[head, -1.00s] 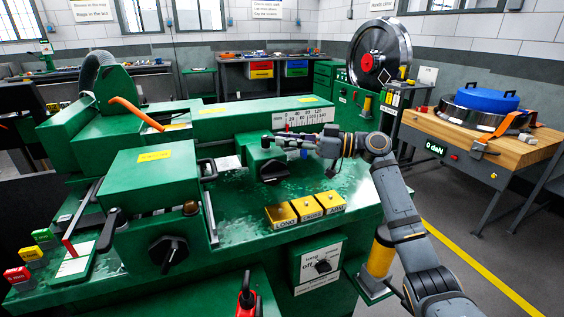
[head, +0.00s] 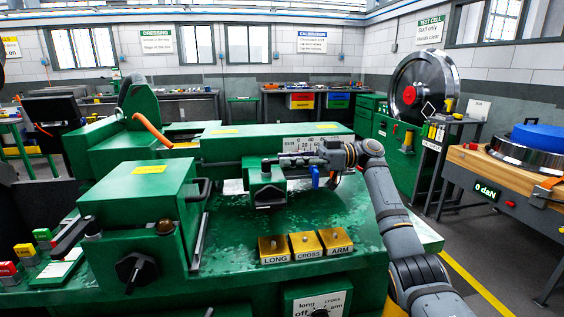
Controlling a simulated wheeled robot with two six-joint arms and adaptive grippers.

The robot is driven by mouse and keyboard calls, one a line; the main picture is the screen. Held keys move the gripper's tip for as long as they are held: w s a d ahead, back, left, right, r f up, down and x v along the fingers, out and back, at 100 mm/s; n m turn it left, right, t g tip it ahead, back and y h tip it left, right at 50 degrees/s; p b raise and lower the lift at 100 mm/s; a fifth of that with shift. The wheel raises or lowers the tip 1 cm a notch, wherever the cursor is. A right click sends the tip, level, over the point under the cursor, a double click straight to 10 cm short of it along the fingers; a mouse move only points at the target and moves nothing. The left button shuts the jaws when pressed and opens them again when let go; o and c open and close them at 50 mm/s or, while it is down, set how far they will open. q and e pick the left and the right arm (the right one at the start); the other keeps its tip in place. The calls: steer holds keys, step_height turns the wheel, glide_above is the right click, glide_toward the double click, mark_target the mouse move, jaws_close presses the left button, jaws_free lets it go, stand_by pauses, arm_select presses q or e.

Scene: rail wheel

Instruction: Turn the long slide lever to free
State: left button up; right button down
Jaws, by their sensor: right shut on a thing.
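My right gripper (head: 282,163) reaches in from the right along the top of a small green slide block (head: 258,182). Its fingers are shut on a small dark lever (head: 266,164) at the top of that block; the fingers hide part of it, so its exact angle is unclear. A black handle (head: 270,196) sits on the block's front. The yellow LONG block (head: 273,248) stands on the machine bed in front, beside the CROSS and ARM blocks. My left gripper is out of view.
A ruler scale (head: 305,142) lies behind the gripper. A blue part (head: 316,176) hangs just below my right wrist. A green housing (head: 140,195) with a black knob (head: 136,270) stands left. The selector dial (head: 320,312) is at the bottom. The bed between block and labels is clear.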

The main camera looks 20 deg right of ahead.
stand_by(0.4)
steer(key=c, duration=1.3)
jaws_free()
steer(key=shift+o, duration=0.2)
steer(key=v, duration=1.2)
